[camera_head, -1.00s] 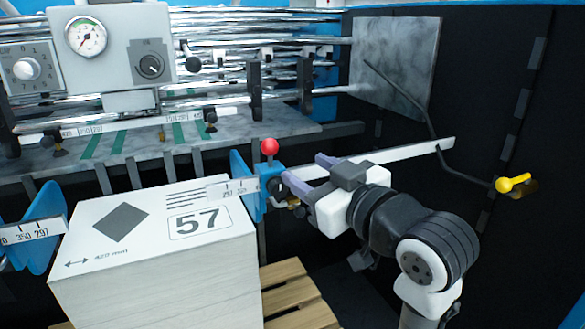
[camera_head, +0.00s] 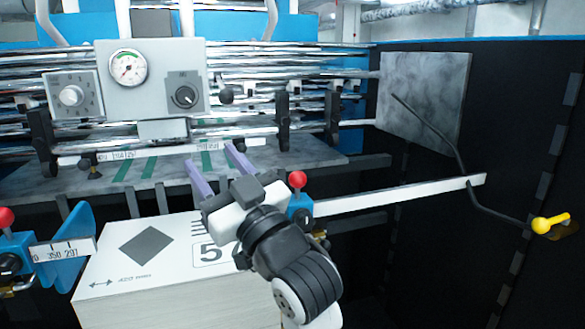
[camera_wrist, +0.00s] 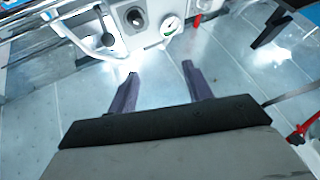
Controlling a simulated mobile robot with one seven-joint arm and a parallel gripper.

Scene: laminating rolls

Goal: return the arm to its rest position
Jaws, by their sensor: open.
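My gripper (camera_head: 212,168) is in front of the machine in the head view, above the far right part of the white stack. Its two purple fingers stand apart with nothing between them and point toward the machine. The wrist view also shows the open gripper (camera_wrist: 158,82), with the grey plate of the machine beyond the fingers. My arm comes from the lower middle of the head view and hides part of the printed number on the stack.
The white stack (camera_head: 125,262) stands below my arm. A red-knobbed blue guide (camera_head: 299,205) is close on the right of my gripper, on a white rail (camera_head: 400,196). Another blue guide (camera_head: 68,247) is at left. A gauge panel (camera_head: 158,85) is behind. A yellow-handled lever (camera_head: 550,223) is far right.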

